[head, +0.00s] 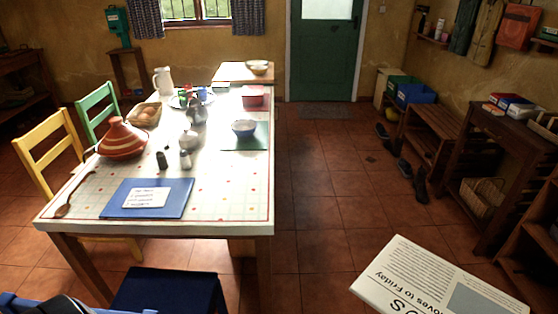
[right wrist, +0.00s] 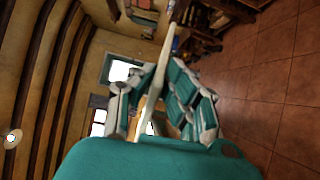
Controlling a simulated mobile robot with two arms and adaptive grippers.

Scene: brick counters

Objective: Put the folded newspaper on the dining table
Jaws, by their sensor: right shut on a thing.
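The folded newspaper (head: 435,285), pale with black print and a grey picture block, shows at the bottom right of the head view, over the floor and apart from the table. In the right wrist view my right gripper (right wrist: 160,78) is shut on the newspaper, which shows edge-on as a thin pale strip (right wrist: 171,42). The dining table (head: 225,205), with a pale dotted cloth, stands left of the newspaper. My right gripper is not visible in the head view. I cannot make out my left gripper in either view.
A blue folder with a note (head: 180,199), a red striped tagine (head: 122,140), shakers, a bowl (head: 244,128) and other tableware stand on the table. Its near right corner is bare. A dark blue seat (head: 170,292) is at the near end.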

